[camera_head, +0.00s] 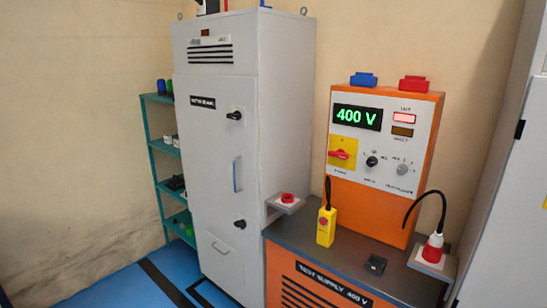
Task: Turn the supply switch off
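The orange test supply unit (342,185) stands on the right with a light front panel. On the panel's left is a yellow plate with a red rotary switch handle (340,154), which lies roughly horizontal; its label is too small to read. This looks like the supply switch. The display (357,117) above it glows green with "400 V". A red lamp (404,118) at the panel's upper right looks lit, and an amber one (402,132) below it looks dark. A black knob (372,161) and a grey knob (402,169) sit to the right. My gripper is not in view.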

